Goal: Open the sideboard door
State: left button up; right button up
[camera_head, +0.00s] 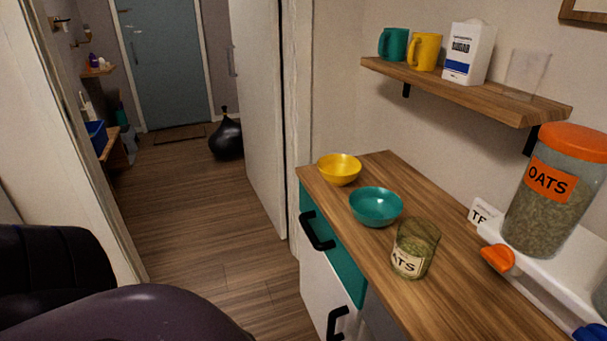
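The sideboard stands at the lower right, with a wooden top (448,262). Its front faces left, with a teal drawer front (345,262) and black handle (316,232) at the top. Below it is a white door (319,290) with a black handle (338,322) near the bottom edge of the picture. The door looks shut, and its lower part is cut off by the frame. Neither gripper is in view.
A yellow bowl (339,169), a teal bowl (376,207) and a glass jar (413,250) stand near the sideboard's front edge. A large oats jar (556,190) is at right. A wall shelf (468,88) hangs above. Wooden floor (205,240) is clear left of the sideboard.

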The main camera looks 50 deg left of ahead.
aim_at(334, 315)
jog(key=k+j+u, duration=0.1)
jog(key=j+u, duration=0.3)
jog(key=j, duration=0.15)
jog(key=j+u, duration=0.45)
jog(key=j, duration=0.1)
